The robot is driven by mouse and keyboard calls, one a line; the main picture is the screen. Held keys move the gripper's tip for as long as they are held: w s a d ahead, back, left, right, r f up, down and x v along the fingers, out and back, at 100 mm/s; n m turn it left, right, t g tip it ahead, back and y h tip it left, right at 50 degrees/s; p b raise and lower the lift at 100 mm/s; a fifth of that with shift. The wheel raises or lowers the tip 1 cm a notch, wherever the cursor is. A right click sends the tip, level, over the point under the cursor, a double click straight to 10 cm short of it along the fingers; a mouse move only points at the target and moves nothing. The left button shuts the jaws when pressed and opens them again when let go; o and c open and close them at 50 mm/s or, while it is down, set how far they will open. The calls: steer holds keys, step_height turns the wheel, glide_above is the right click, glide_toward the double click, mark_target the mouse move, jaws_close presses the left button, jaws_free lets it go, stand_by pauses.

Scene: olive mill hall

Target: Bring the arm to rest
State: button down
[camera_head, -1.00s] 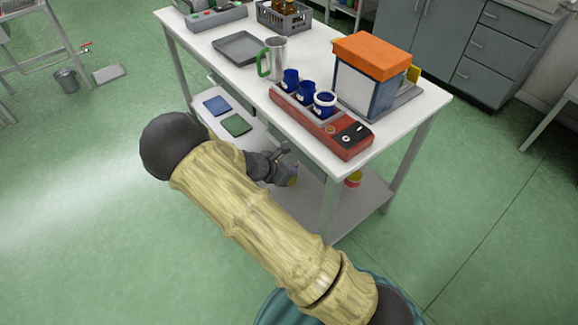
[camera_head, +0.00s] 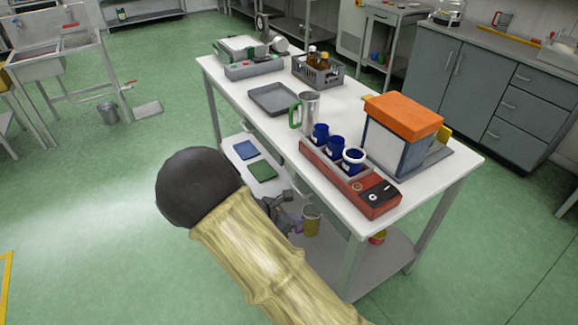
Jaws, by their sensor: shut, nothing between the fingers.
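My arm, a thick pale-yellow link with a black joint ball, fills the lower middle of the head view. My gripper (camera_head: 290,197) shows as a small dark part behind the arm link, beside the near long side of the white table (camera_head: 350,110), at about the height of the space below its top. It is shut and holds nothing that I can see. Part of it and the wrist are hidden behind the arm link.
On the table stand a red block heater with blue cups (camera_head: 352,187), an orange-lidded box (camera_head: 402,135), a steel jug (camera_head: 309,107), a grey tray (camera_head: 273,98) and a bottle crate (camera_head: 318,72). The lower shelf holds a yellow tin (camera_head: 312,220). Green floor at left is open.

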steer(key=s+d+r+m+g+y+p, duration=0.1)
steer(key=s+d+r+m+y+p, duration=0.3)
steer(key=s+r+m, duration=0.4)
steer(key=s+d+r+m+g+y+p, duration=0.1)
steer(key=s+d+r+m+y+p, duration=0.3)
steer(key=r+m, duration=0.7)
steer(key=s+d+m, duration=0.2)
steer(key=s+m, duration=0.2)
steer(key=shift+s+d+r+m, duration=0.15)
steer(key=shift+s+r+m, duration=0.15)
steer(key=shift+m, duration=0.1)
